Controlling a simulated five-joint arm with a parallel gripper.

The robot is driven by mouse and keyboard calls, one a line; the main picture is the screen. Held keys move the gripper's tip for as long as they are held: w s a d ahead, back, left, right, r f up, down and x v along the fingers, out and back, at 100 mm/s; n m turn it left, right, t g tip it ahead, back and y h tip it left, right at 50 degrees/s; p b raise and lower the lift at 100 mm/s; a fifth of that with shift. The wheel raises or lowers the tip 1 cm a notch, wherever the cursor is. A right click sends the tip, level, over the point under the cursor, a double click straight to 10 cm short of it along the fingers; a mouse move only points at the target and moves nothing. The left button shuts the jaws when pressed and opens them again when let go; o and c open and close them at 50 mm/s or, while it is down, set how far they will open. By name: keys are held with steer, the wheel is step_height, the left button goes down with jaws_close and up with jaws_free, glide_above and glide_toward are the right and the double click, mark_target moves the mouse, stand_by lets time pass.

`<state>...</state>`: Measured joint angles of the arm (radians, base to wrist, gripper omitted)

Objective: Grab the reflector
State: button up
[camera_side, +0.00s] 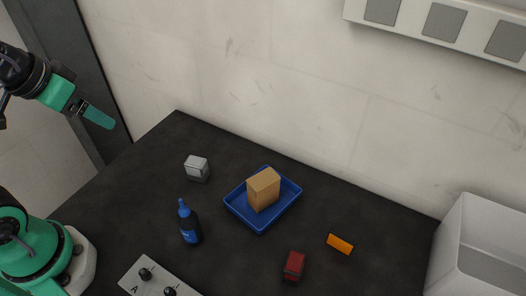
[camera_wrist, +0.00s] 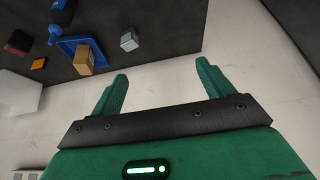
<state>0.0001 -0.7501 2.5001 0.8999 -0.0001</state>
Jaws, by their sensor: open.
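A flat orange piece (camera_side: 340,244), which looks like the reflector, lies on the dark tabletop right of the blue tray. It also shows in the wrist view (camera_wrist: 39,63) at the left. A small dark red block (camera_side: 294,265) lies to its left, and in the wrist view (camera_wrist: 18,42) it sits near the left edge. My gripper (camera_side: 106,122) is raised at the upper left, far from the reflector. In the wrist view my gripper (camera_wrist: 162,69) has its two green fingers wide apart with nothing between them.
A blue tray (camera_side: 236,206) holds a tan box (camera_side: 263,188) mid-table. A blue-capped bottle (camera_side: 189,224), a grey cube (camera_side: 197,168) and a panel with knobs (camera_side: 137,279) stand to the left. A white bin (camera_side: 452,240) stands right of the reflector. A wall runs behind.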

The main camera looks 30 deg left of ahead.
steer(key=shift+w+r, duration=0.1)
steer(key=w+d+r+g+h, duration=0.1)
steer(key=w+d+r+g, duration=0.15)
steer(key=w+d, duration=0.7)
steer(key=m+g+y, duration=0.1)
steer(key=g, duration=0.2)
glide_above(342, 237)
step_height(342, 237, down, 18)
steer(key=shift+w+a+r, duration=0.1)
steer(key=shift+a, duration=0.05)
steer(key=shift+d, duration=0.2)
steer(key=shift+f, duration=1.45)
